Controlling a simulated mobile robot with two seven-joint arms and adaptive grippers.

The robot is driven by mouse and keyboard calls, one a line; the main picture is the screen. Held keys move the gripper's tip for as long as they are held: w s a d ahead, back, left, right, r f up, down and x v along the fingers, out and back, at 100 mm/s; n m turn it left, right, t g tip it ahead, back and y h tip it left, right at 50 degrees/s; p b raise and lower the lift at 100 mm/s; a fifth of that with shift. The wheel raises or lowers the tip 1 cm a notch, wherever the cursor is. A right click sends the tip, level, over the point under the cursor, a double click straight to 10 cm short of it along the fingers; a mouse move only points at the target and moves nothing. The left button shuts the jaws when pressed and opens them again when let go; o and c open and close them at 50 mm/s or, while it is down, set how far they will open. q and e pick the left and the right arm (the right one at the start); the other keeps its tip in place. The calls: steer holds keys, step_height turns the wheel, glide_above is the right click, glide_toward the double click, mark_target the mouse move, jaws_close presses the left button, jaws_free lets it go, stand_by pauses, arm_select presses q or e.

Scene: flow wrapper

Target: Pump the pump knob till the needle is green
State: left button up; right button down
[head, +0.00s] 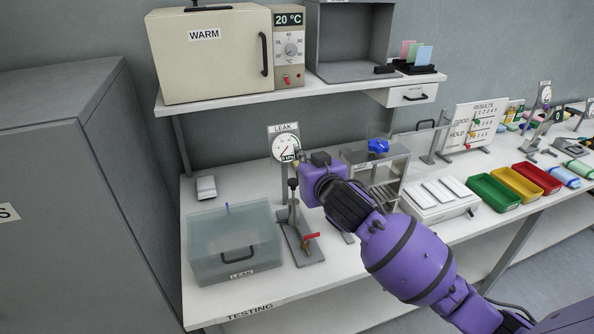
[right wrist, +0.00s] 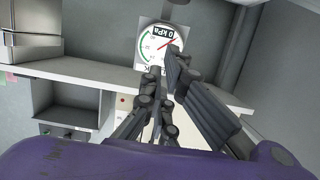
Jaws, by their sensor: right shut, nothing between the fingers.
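The round white gauge (head: 285,148) stands on a post under a LEAK sign. Its red needle points to the lower left in the head view. In the right wrist view the gauge (right wrist: 157,45) appears turned over; its display reads 0 kPa and the needle lies away from the green arc. The dark pump knob (head: 293,183) tops an upright rod on the pump base below the gauge. My right gripper (head: 297,157) is shut and empty, in front of the gauge and above the knob, apparently not touching the knob. My left gripper is out of view.
A red lever (head: 311,237) sits on the pump base. A clear LEAK tank (head: 234,246) stands left of it. A metal stand with a blue knob (head: 378,146) is to the right. A shelf with the WARM oven (head: 208,58) overhangs the back.

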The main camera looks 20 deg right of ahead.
mark_target(293, 185)
steer(key=w+f, duration=0.4)
steer(key=f, duration=0.1)
steer(key=shift+w+a, duration=0.1)
stand_by(0.3)
